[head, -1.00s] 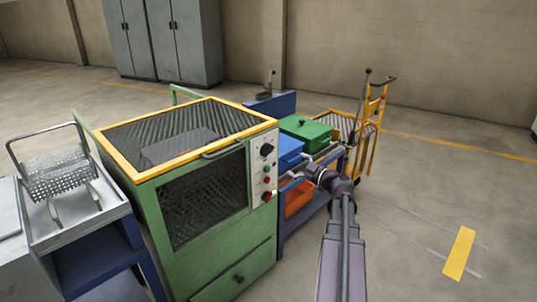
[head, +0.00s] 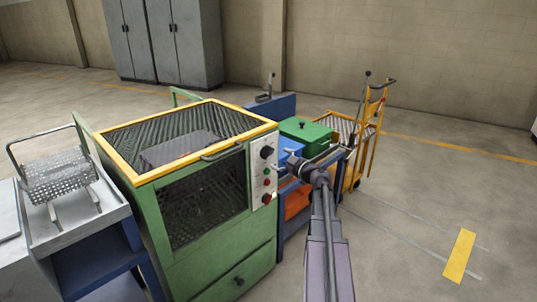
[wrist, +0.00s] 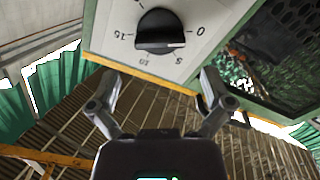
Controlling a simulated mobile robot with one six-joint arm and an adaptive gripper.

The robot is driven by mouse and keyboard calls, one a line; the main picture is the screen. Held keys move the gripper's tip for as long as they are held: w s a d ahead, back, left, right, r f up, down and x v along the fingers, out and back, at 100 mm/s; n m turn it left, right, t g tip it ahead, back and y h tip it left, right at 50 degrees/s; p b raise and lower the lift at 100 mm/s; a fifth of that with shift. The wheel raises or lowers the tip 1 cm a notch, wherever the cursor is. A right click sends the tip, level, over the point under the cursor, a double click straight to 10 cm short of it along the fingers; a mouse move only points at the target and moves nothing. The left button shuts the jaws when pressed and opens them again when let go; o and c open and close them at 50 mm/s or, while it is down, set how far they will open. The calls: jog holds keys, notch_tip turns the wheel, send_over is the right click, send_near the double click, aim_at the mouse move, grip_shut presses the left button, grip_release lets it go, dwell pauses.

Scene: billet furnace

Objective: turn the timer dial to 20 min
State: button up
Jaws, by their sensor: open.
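The timer dial (head: 267,152) is a black knob at the top of the white control panel (head: 257,188) on the green furnace. In the wrist view the dial (wrist: 160,30) is close, with marks such as 0, 5 and 15 around it, seen turned over. A pale and reddish line shows near its lower edge; I cannot tell its exact reading. My gripper (wrist: 160,78) is open and empty, its fingers spread below the dial in the wrist view and apart from it. In the head view my gripper (head: 283,162) is just right of the panel.
Green and red buttons (head: 267,182) sit below the dial. Blue and green boxes (head: 304,133) stand on a bench behind my arm, with a yellow trolley (head: 374,130) beyond. Open floor lies right.

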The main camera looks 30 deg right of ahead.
aim_at(270, 154)
jog(key=shift+x, duration=2.85)
jog(key=c, duration=1)
